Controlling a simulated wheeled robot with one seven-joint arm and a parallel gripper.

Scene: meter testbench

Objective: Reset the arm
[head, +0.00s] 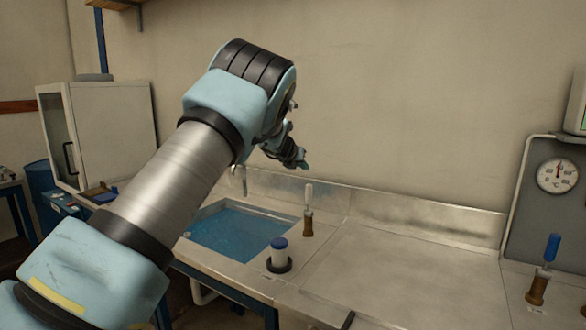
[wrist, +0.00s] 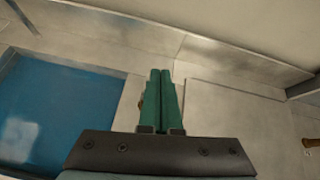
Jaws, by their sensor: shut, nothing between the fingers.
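My gripper (head: 303,160) is raised over the back of the metal bench (head: 410,265), above and behind the blue basin (head: 235,232) in the head view. In the wrist view my gripper (wrist: 161,75) points down at the bench top, its two green fingers together with nothing between them. The basin (wrist: 55,110) lies to the left of the fingers in that view. A small part of a brown thing peeks out beside the left finger, mostly hidden. My arm crosses the left half of the head view.
A brown-handled tool (head: 308,215) stands upright behind a blue-capped jar (head: 279,255) beside the basin. Another tool with a blue top (head: 542,270) stands at the right, by a panel with a round dial (head: 557,175). A white cabinet (head: 112,130) is at left. The middle bench is clear.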

